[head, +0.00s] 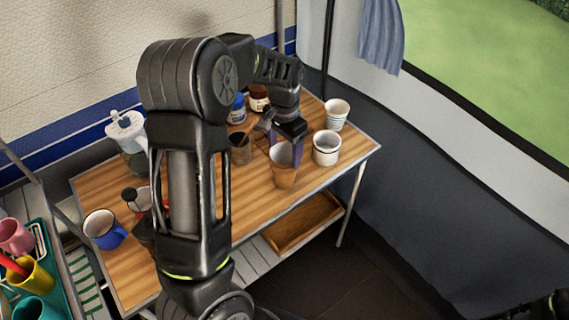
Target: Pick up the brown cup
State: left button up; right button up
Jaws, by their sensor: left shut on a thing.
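A brown cup (284,174) with a paler inside is at the right part of the wooden table, upright. My left gripper (283,142) points down over it and is shut on its rim. The gripper and wrist hide part of the cup's back edge. I cannot tell whether the cup's base still touches the table.
A white cup (326,148) stands close to the right, with a striped cup (337,114) behind it. A dark brown glass (240,149) and jars (259,98) are to the left and behind. A blue mug (104,229) stands at the table's (262,208) left end.

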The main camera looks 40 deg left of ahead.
pick_arm(q)
jog(key=c, duration=0.6)
jog(key=shift+r, duration=0.1)
notch_tip(320, 180, up, 10)
jog(key=shift+f+b, duration=0.1)
jog(key=shift+b, duration=0.65)
